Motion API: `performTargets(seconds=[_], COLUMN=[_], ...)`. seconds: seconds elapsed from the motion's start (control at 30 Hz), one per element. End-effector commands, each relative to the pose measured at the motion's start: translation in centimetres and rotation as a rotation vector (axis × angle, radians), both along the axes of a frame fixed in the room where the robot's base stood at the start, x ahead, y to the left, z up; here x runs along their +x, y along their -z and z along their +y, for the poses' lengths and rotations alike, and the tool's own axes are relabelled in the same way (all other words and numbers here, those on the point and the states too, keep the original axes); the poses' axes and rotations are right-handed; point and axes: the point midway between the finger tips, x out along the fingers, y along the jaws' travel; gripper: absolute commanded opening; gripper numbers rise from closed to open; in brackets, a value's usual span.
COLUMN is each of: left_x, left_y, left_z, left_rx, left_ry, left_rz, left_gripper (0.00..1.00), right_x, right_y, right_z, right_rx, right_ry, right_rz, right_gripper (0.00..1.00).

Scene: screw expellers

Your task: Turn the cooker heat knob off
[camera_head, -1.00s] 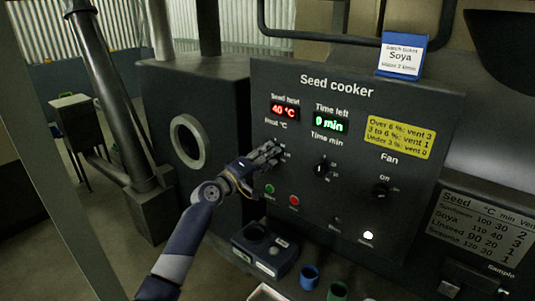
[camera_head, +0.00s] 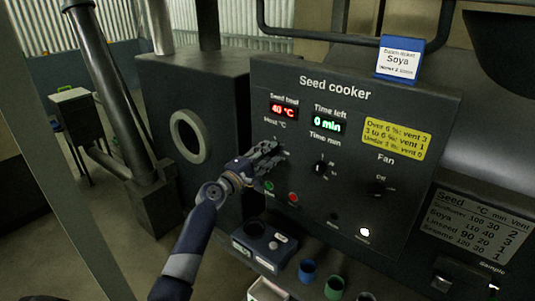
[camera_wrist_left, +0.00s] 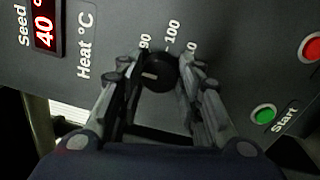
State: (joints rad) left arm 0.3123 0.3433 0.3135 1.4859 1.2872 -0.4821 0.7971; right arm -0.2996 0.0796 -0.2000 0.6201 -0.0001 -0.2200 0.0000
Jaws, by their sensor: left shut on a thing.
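The seed cooker panel (camera_head: 300,200) stands in front of me. Its seed heat display (camera_head: 284,109) reads 40 °C and its time display reads 0 min. My left gripper (camera_head: 272,152) is at the heat knob, over the left part of the panel, and hides the knob in the head view. In the left wrist view the black heat knob (camera_wrist_left: 160,73) sits between the two fingers of the left gripper, which are shut on it. The knob's pale mark points to the left in that view, and numbers 90 and 100 show beside it. My right gripper is not in view.
The time knob (camera_head: 320,168) and fan knob (camera_head: 378,188) are to the right. The green start button (camera_head: 269,186) and a red button (camera_head: 293,198) lie below the gripper. A dark moisture-meter-like box (camera_head: 262,246) and small cups (camera_head: 307,270) stand below the panel.

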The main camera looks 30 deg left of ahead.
Motion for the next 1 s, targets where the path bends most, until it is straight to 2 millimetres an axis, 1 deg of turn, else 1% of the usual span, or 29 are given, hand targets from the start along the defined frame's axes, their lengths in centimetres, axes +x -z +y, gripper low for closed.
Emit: performTargets(seconds=[0.33, 0.37, 0.4, 0.43, 0.8, 0.93, 1.0], left_x=[0.0, 0.0, 0.0, 0.0, -0.1, -1.0, -2.0], left_y=[0.0, 0.0, 0.0, 0.0, 0.1, 0.2, 0.3], left_z=[0.0, 0.0, 0.0, 0.0, 0.0, 0.1, 0.2], left_rx=[-0.005, -0.005, -0.005, -0.005, -0.003, -0.001, -0.001], left_ry=[-0.001, -0.001, -0.001, -0.001, 0.000, 0.000, -0.001], left_rz=[0.001, 0.001, 0.001, 0.001, 0.000, 0.001, 0.001], left_gripper=[0.09, 0.37, 0.47, 0.53, 0.53, 0.53, 0.53], right_x=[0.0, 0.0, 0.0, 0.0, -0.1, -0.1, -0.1], right_y=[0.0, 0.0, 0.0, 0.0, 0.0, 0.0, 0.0], right_z=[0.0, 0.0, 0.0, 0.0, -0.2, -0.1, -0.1], right_rx=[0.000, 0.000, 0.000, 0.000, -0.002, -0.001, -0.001], right_ry=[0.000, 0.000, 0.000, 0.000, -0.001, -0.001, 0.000], right_rz=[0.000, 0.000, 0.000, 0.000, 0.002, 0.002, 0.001], right_gripper=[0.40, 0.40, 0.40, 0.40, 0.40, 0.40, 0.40])
